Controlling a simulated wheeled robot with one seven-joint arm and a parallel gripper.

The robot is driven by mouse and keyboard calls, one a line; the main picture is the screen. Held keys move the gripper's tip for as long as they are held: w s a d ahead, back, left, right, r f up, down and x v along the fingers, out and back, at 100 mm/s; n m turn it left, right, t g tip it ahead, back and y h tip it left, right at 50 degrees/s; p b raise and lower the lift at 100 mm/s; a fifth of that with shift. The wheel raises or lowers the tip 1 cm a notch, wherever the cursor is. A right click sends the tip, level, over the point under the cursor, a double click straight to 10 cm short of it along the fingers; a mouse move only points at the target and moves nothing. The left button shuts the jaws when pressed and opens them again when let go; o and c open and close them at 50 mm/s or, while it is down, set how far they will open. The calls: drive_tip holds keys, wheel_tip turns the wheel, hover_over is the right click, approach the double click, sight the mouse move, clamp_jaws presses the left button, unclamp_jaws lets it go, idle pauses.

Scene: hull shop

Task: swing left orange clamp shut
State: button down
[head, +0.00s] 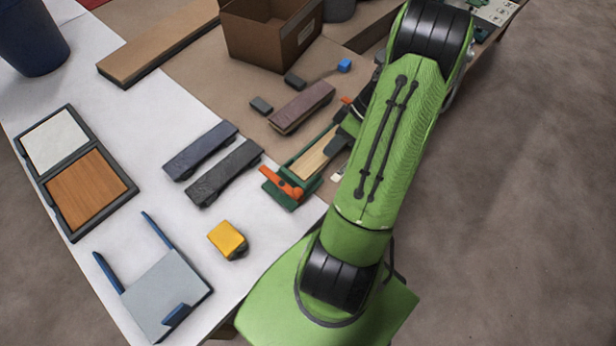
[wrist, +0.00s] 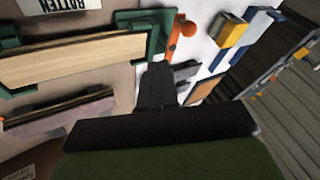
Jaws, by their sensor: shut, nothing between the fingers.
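A green fixture (head: 303,187) holds a pale wooden strip (head: 312,159); the strip also shows in the wrist view (wrist: 85,58). The left orange clamp (head: 281,183) lies crosswise at the fixture's near-left end. In the wrist view this clamp (wrist: 176,38) stands beside the strip's end, with a round orange knob. A second orange clamp (head: 346,101) shows partly at the far end, behind my arm. My gripper (head: 338,146) is shut and empty beside the strip, partly hidden by my arm in the head view. In the wrist view its fingers (wrist: 156,86) are apart from the left clamp.
Two dark blocks (head: 224,172) lie left of the fixture, and a purple-brown block (head: 302,107) lies beyond it. A yellow block (head: 228,239) and a grey tray (head: 165,295) are nearer. A cardboard box (head: 270,35) stands at the back. White table lies clear around the yellow block.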

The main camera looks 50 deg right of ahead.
drive_tip(key=w+a+f+b, duration=0.1)
drive_tip(key=a+f, duration=0.6)
drive_tip(key=shift+a, duration=0.35)
